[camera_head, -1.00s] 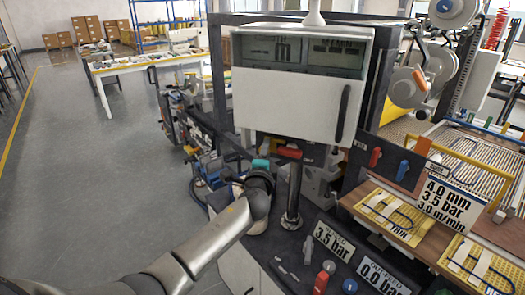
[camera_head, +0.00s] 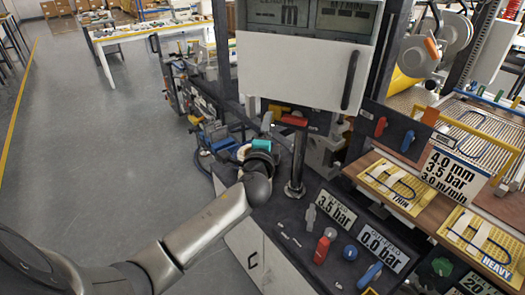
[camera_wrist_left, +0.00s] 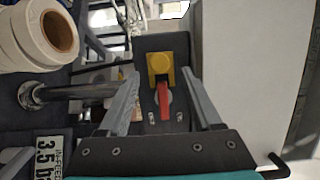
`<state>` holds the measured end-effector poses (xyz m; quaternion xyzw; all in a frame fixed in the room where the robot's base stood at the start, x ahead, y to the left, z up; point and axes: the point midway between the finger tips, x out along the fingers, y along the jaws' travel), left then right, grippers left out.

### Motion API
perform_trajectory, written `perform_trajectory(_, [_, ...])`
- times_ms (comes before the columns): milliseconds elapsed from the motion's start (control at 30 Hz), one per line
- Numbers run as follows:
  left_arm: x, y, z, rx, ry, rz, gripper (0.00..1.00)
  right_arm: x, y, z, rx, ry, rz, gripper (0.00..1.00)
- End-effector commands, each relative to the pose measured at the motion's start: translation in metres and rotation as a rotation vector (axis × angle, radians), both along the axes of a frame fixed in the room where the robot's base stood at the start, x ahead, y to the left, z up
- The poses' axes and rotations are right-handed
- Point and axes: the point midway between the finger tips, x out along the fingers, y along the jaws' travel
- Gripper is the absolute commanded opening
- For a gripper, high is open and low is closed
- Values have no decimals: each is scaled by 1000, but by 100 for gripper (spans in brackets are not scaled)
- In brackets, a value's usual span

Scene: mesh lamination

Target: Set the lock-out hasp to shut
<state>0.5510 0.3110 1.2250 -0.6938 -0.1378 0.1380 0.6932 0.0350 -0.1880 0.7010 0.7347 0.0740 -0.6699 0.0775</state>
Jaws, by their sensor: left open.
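In the left wrist view, a dark panel carries a yellow plate (camera_wrist_left: 161,66) with a red handle (camera_wrist_left: 164,100); I take this as the lock-out hasp, though its setting cannot be told. The handle's long axis runs down the picture. My left gripper (camera_wrist_left: 160,74) is open, with one finger on each side of the yellow and red parts and visible gaps between. Whether the fingertips reach their depth is unclear. In the head view, the red handle (camera_head: 294,121) shows by the top of a metal post, right of my left gripper (camera_head: 266,124), whose fingertips are mostly hidden.
The metal post (camera_head: 295,178) stands close right of my left gripper. A white roll (camera_wrist_left: 54,32) is at the wrist view's upper left. Knobs and pressure signs (camera_head: 336,208) lie nearer on the dark bench.

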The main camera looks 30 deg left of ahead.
Motion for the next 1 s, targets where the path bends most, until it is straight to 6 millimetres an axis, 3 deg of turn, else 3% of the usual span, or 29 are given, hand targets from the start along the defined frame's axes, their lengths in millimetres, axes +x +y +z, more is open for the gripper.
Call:
perform_trajectory(500, [-73, -31, -2, -2, 1, -2, 66, 0, -1, -9, -1, 0, 1, 0])
perform_trajectory(700, [-87, -36, -1, -1, 2, -1, 66, 0, -1, -10, -1, 0, 1, 0])
perform_trajectory(1000, [-89, -37, 0, 1, 1, 0, 66, 0, -1, -10, -1, 0, 1, 0])
